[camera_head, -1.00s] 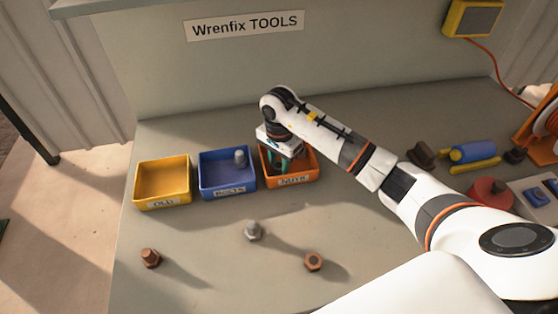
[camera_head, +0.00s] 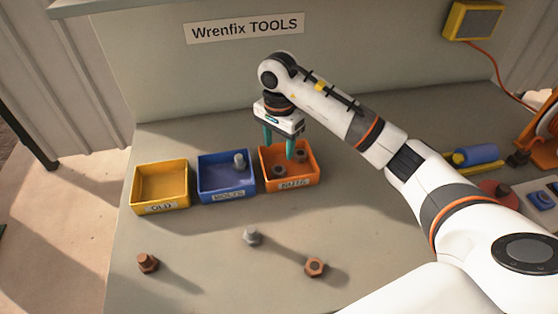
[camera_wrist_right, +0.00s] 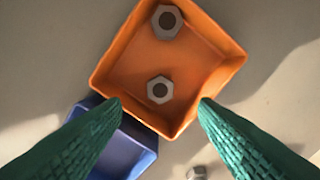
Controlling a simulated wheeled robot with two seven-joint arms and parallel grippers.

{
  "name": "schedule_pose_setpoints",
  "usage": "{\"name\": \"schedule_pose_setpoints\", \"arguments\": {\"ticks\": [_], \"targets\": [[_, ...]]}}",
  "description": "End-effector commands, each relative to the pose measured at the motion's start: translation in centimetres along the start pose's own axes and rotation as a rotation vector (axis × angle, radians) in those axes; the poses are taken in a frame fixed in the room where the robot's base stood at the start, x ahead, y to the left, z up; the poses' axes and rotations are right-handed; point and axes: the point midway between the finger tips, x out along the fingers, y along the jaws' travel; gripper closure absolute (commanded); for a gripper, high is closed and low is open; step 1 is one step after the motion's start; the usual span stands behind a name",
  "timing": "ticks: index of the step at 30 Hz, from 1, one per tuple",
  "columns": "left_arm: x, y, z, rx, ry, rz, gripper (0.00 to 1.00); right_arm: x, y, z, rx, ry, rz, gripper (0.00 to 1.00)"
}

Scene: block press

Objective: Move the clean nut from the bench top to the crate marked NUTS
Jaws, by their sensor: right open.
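My right gripper (camera_head: 278,152) is open and empty above the orange crate (camera_head: 290,184) marked NUTS. Its two green fingers also show in the right wrist view (camera_wrist_right: 160,103), apart, on either side of the crate's near corner. Two grey nuts lie apart on the crate floor: one nut (camera_wrist_right: 159,89) near the middle, the other nut (camera_wrist_right: 168,21) near the far wall. In the head view they look dark. On the bench top (camera_head: 215,285), the one nut I see is a rusty brown nut (camera_head: 314,267). My left gripper is not in view.
A blue crate (camera_head: 228,188) with a grey bolt (camera_head: 239,160) and an empty yellow crate (camera_head: 160,187) marked OLD stand left of the orange one. A grey bolt (camera_head: 252,236) and a rusty bolt (camera_head: 148,262) stand on the bench in front. A blue cylinder (camera_head: 476,154) lies at right.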

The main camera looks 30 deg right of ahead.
Motion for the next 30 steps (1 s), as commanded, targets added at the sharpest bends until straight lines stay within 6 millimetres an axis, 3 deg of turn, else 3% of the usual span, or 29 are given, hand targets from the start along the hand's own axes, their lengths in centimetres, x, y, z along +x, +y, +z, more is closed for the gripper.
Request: {"name": "schedule_pose_setpoints", "arguments": {"ticks": [4,9,25,30], "targets": [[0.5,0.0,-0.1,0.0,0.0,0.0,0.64,-2.5,0.0,0.1,0.0,-0.003,0.002,0.46],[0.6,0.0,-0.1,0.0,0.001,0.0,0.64,-3.9,0.0,0.0,0.0,-0.001,0.001,0.46],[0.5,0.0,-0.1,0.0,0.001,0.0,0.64,-4.1,0.0,0.0,0.0,0.0,-0.001,0.46],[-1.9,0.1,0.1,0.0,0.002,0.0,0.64,-6.6,0.0,0.0,0.0,0.0,0.0,0.46]]}}
